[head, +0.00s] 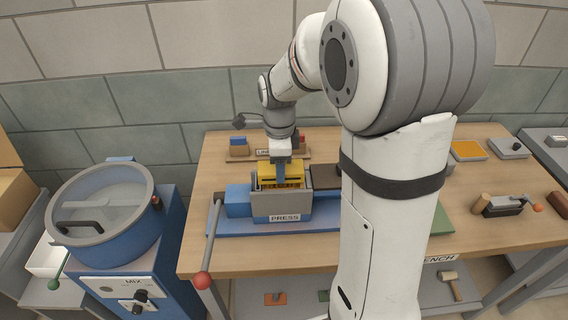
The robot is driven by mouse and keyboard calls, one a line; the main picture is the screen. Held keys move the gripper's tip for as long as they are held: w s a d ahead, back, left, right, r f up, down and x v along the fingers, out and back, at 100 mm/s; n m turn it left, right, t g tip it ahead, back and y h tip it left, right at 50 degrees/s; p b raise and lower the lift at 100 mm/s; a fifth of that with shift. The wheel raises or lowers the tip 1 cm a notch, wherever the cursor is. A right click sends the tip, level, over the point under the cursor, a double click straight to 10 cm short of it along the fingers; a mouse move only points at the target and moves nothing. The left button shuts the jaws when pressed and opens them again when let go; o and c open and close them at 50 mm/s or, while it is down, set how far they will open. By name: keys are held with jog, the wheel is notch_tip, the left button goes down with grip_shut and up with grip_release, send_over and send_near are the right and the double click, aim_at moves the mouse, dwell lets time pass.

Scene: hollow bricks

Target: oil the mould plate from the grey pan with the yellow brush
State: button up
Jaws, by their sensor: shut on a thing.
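My gripper (282,155) points down over the press (283,206). It is shut on what looks like the yellow brush; the hold itself is small and partly hidden. Yellow parts (267,170) show right under the jaws, inside the top of the press's grey box. I cannot tell which of them belong to the brush and which to the press. The mould plate is not clear to make out, and the box's grey front wall hides the inside. A grey pan with a dark knob (509,148) seems to stand at the table's back right.
A shallow tray with an orange-yellow pad (468,150) stands at the back right. A lever with a red knob (203,280) stands at the press's left. A blue mixer (105,215) is left of the table. My arm hides the table's middle.

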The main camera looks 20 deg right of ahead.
jog(key=shift+d, duration=0.15)
jog(key=shift+s+d+f, duration=0.1)
jog(key=shift+s+d, duration=0.1)
jog(key=shift+d, duration=0.45)
jog(key=shift+a, duration=0.25)
jog(key=shift+w+a, duration=0.2)
jog(key=shift+a, duration=0.4)
jog(key=shift+d, duration=0.15)
jog(key=shift+s+d, duration=0.2)
jog(key=shift+d, duration=0.5)
